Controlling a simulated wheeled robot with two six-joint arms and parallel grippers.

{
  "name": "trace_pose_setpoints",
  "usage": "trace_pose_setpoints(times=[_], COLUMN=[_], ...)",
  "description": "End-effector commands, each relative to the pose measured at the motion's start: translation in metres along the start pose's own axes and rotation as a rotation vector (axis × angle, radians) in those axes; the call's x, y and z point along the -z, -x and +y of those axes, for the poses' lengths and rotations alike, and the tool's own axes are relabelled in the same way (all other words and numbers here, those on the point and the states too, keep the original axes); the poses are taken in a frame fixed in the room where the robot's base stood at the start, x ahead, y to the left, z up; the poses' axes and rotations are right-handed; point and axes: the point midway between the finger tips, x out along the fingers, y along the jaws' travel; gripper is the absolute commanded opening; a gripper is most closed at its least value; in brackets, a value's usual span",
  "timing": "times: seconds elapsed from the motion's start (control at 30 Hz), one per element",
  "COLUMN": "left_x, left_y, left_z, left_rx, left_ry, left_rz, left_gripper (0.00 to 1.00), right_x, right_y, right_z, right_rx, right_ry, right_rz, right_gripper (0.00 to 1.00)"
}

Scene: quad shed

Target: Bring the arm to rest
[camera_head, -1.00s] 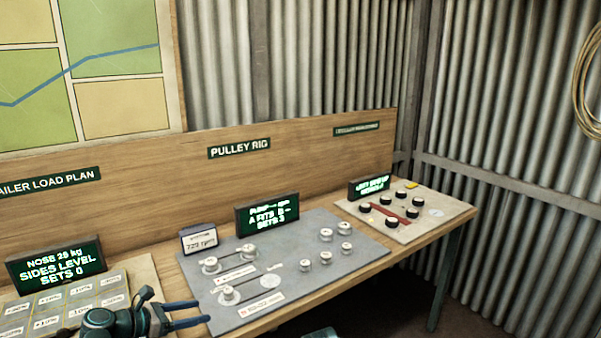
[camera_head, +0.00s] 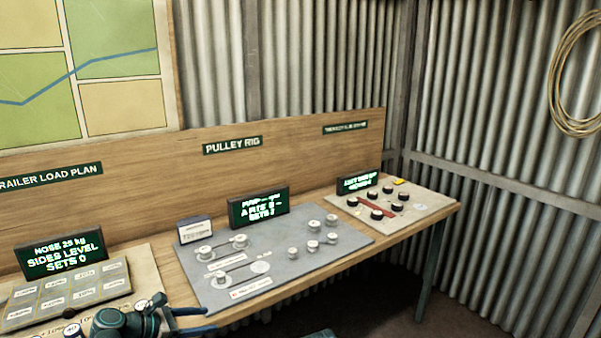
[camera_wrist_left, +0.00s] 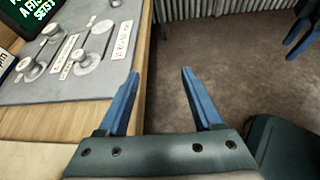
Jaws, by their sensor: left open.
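My left gripper (camera_head: 190,321) is at the bottom of the head view, in front of the near left corner of the grey pulley plate. In the left wrist view its two blue fingers (camera_wrist_left: 160,74) are spread apart with nothing between them. They point over the bench's front edge, with floor beyond. Blue finger-like parts (camera_wrist_left: 303,30), likely of my right gripper, show at the wrist view's upper right, cut off by the frame.
The pulley plate (camera_head: 285,262) with several metal pulleys lies on the wooden bench. The load-plan board (camera_head: 60,296) is left, and a panel with black knobs (camera_head: 405,214) is right. Open floor (camera_wrist_left: 220,75) lies in front of the bench.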

Motion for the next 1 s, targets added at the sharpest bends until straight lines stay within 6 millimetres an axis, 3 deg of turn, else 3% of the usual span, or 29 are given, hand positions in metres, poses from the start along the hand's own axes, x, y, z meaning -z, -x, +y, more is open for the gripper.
trace_pose_setpoints(times=[0.27,0.47,0.63,0.8,1.0], left_x=[-0.003,-0.003,-0.001,0.002,0.0], left_y=[-0.03,-0.056,-0.075,-0.078,-0.067], left_z=[-0.039,-0.085,-0.142,-0.199,-0.234], left_rx=[0.119,0.28,0.525,0.876,1.249], left_ry=[-0.234,-0.53,-0.935,-1.443,-1.895], left_rz=[0.108,0.219,0.326,0.399,0.411], left_gripper=[0.67,0.67,0.67,0.67,0.67], right_x=[-0.001,-0.002,-0.003,-0.004,-0.004], right_y=[0.01,0.021,0.037,0.055,0.069], right_z=[0.001,0.002,0.004,0.005,0.007], right_rx=[0.0,0.0,0.0,0.0,0.0], right_ry=[0.0,0.0,0.0,0.0,0.0], right_rz=[0.0,0.0,0.0,0.0,0.0], right_gripper=[0.5,0.5,0.5,0.5,0.5])
